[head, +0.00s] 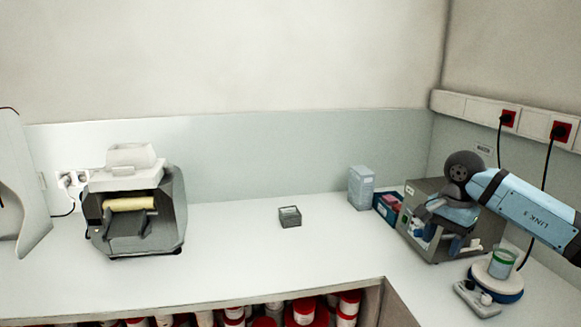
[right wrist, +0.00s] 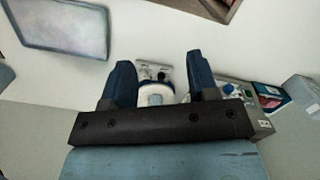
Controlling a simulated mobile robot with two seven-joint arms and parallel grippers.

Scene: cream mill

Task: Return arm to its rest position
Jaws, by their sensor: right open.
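My right arm (head: 525,205), light blue with dark joints, reaches in from the right edge of the head view. My right gripper (head: 437,238) hangs in front of the grey metal box (head: 465,250) on the right bench. In the right wrist view the two dark blue fingers of the right gripper (right wrist: 160,65) stand wide apart. Nothing is held between them. My left gripper is not in view.
A round white device with a blue rim (head: 508,293) bears a green-banded beaker (head: 502,265), below my right arm. A blue box (head: 387,207) and a pale container (head: 361,187) stand left of the metal box. A roller machine (head: 170,205) stands far left; the middle bench is mostly clear.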

